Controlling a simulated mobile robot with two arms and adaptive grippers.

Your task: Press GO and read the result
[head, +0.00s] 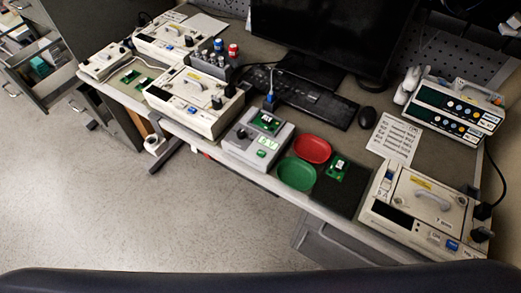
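A grey tester (244,141) stands at the front edge of the bench, near the middle of the head view. A green circuit board (266,121) sits on its top, with a blue plug and cable (270,101) at the board's back edge. The tester has a small lit green display (268,143); its characters are too small to read surely. A green button (261,154) is just below the display, and a dark round knob (242,134) is to the left. Neither of my grippers is in view, and nothing touches the tester.
A red dish (312,149) and a green dish (297,174) are right of the tester. A dark mat (338,197) holds another green board (338,170). White pumps (195,99) stand left, another pump (425,214) right. A keyboard (310,101) and monitor are behind. The floor in front is clear.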

